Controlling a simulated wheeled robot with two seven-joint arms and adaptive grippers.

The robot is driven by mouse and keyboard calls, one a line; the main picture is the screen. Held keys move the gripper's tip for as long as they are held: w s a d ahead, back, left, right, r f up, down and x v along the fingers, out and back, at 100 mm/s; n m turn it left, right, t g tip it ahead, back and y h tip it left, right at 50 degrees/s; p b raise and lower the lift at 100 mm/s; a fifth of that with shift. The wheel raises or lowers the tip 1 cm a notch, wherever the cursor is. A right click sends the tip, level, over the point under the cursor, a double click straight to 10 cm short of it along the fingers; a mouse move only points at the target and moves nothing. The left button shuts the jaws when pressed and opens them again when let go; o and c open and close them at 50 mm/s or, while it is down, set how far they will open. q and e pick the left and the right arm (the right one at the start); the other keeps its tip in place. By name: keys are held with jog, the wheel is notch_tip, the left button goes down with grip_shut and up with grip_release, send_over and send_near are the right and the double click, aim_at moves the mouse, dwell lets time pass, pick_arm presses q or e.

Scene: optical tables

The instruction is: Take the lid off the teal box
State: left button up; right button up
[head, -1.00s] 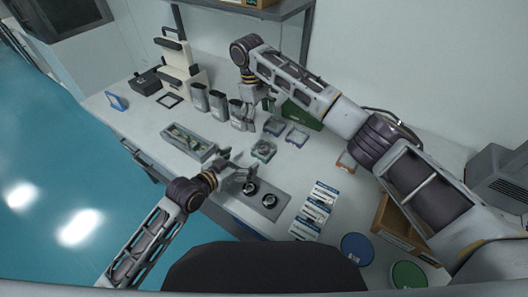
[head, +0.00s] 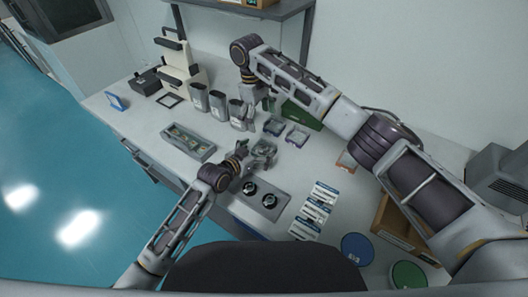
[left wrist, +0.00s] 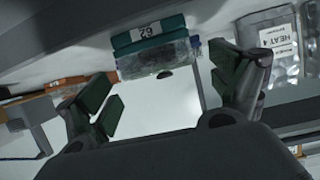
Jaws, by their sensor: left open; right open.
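A small clear box (head: 264,148) with teal trim stands on the table in the head view, close to my left gripper. The lid is on the body. My left gripper (left wrist: 165,85) is open and empty, with its green-padded fingers on either side of the view of the box. My right gripper (head: 261,104) is open behind the box, partly hidden by its arm.
Two other small clear boxes (head: 274,126) (head: 297,136) stand just behind. A grey tray (head: 188,142) lies to the left and a plate with two round dark pieces (head: 260,194) in front. Grey pouches (head: 217,102) and a dark green box (head: 302,116) stand behind.

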aim_at(264, 149)
pick_arm(q)
jog(key=shift+x, duration=1.2)
